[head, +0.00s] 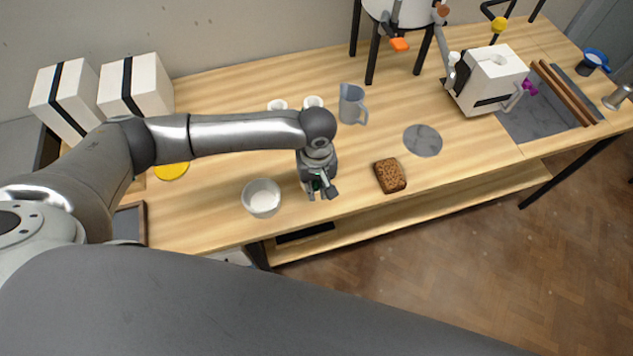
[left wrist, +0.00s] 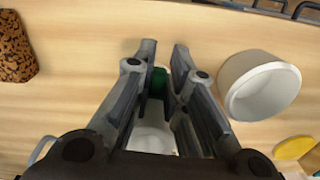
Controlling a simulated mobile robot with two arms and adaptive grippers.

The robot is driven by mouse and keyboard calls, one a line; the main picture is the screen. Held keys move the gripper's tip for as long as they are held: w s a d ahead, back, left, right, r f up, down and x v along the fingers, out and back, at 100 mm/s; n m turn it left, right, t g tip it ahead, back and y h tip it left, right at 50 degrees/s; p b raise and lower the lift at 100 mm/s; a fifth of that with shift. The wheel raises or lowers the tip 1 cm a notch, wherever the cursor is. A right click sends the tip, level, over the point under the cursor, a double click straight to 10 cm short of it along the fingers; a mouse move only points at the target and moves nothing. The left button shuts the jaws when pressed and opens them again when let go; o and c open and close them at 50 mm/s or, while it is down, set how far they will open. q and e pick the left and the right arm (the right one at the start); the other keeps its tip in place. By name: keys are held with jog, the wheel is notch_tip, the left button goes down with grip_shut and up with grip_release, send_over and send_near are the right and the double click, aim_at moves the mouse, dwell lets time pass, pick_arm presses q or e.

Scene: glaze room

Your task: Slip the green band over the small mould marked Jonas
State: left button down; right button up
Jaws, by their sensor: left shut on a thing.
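My left gripper (head: 322,194) is over the front part of the bench, fingers pointing down. It is shut on the green band (left wrist: 158,80), which shows between the fingertips in the wrist view and as a small green bit (head: 316,183) in the head view. A pale round thing (left wrist: 152,138), perhaps a small mould, shows between the fingers, mostly hidden. Whether the band touches it I cannot tell. Two small white moulds (head: 313,101) (head: 277,105) stand farther back, partly behind my arm. No name is readable. My right gripper is out of view.
A white bowl (head: 262,197) stands left of the gripper, also in the wrist view (left wrist: 262,88). A brown speckled block (head: 390,176) lies to the right. A grey jug (head: 352,105) and a grey disc (head: 423,140) are behind. The bench's front edge is close.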

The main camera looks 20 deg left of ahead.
pick_arm(q)
jog(key=c, duration=1.4)
grip_release()
jog(key=shift+o, duration=0.2)
jog(key=shift+r, duration=0.1)
notch_tip(320, 180, up, 6)
jog(key=p, duration=0.7)
notch_tip(320, 180, up, 3)
jog(key=shift+f+p, duration=0.1)
jog(key=shift+p, duration=1.15)
